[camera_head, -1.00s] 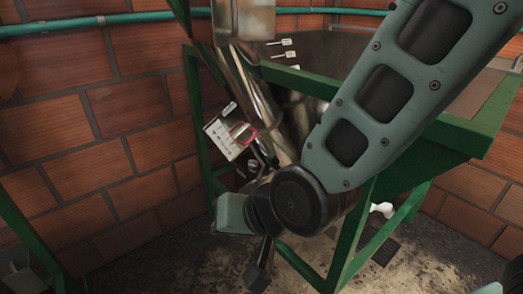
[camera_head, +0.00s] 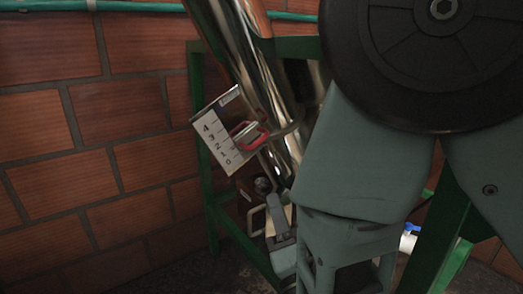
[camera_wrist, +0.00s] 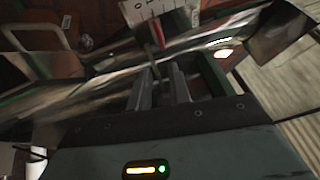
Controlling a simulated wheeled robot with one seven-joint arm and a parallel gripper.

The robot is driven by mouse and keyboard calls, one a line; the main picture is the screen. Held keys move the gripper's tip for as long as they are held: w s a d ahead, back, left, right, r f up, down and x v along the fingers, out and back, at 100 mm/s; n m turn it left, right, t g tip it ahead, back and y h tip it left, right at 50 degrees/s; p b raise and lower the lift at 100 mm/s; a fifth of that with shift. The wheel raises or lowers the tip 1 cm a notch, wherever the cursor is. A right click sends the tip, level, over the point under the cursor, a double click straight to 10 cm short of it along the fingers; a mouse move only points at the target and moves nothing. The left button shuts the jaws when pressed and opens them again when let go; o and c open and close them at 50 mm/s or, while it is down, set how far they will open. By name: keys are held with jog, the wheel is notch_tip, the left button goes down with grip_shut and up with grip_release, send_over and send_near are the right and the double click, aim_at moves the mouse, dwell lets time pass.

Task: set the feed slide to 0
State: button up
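The feed slide has a red-edged handle (camera_head: 250,137) on a sloping shiny metal chute. A white scale plate (camera_head: 213,132) beside it is marked 4 at the top down to 0. The handle is near the middle to lower marks; I cannot read its exact setting. In the wrist view the red handle (camera_wrist: 157,32) and white plate (camera_wrist: 140,9) are at the top, ahead of my fingers. My gripper (camera_wrist: 161,76) has a gap between its fingers, with nothing seen held. In the head view my gripper (camera_head: 282,222) is below the handle, apart from it.
The shiny chute (camera_head: 262,80) runs down behind the handle. A pale metal loop (camera_head: 256,220) sits just left of my gripper; it also shows in the wrist view (camera_wrist: 35,28). A green frame (camera_head: 203,150) and a brick wall (camera_head: 60,140) stand behind. A blue-handled valve (camera_head: 410,235) is low right.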

aim_at(256, 141)
jog(key=p+x, duration=0.3)
jog(key=x, duration=1.4)
jog(key=shift+r, duration=0.1)
grip_shut()
